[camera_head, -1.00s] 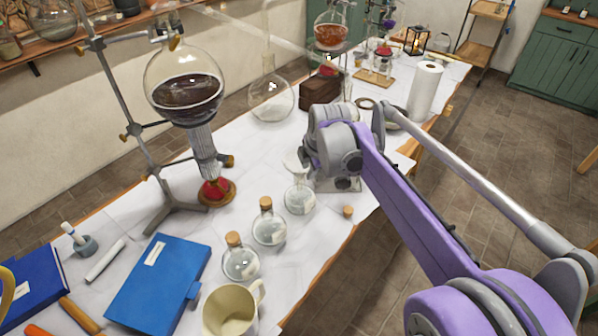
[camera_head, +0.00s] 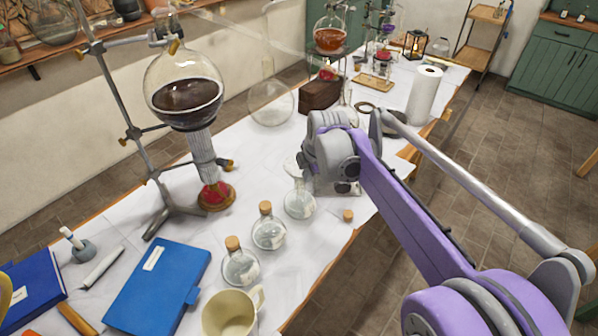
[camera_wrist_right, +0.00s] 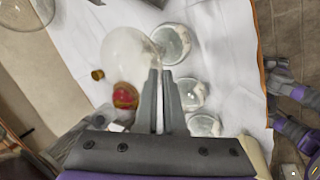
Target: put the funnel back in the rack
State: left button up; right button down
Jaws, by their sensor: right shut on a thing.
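My right gripper (camera_wrist_right: 161,78) is shut on the funnel (camera_wrist_right: 128,48), a pale, translucent white cone. In the right wrist view the funnel's wide mouth lies just left of the fingertips, above the table. In the head view the right gripper's body hides most of its fingers, and a white part of the funnel (camera_head: 293,166) shows at its left edge, over or beside a small clear flask (camera_head: 299,203). I cannot tell whether it touches that flask. I cannot make out the rack in either view. My left gripper is not in view.
Two corked flasks (camera_head: 268,232) (camera_head: 240,267) and a cream mug (camera_head: 230,312) stand in front. A stand holds a large flask of dark liquid (camera_head: 187,98) over a burner (camera_head: 215,195). A loose cork (camera_head: 347,215) lies near the table edge. A paper roll (camera_head: 425,95) stands behind.

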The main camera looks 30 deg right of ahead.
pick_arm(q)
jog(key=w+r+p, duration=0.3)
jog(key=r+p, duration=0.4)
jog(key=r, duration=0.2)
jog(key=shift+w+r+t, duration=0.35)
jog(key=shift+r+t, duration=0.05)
pick_arm(e)
notch_tip(320, 180, up, 12)
dwell(0.3)
jog(key=shift+f, duration=0.1)
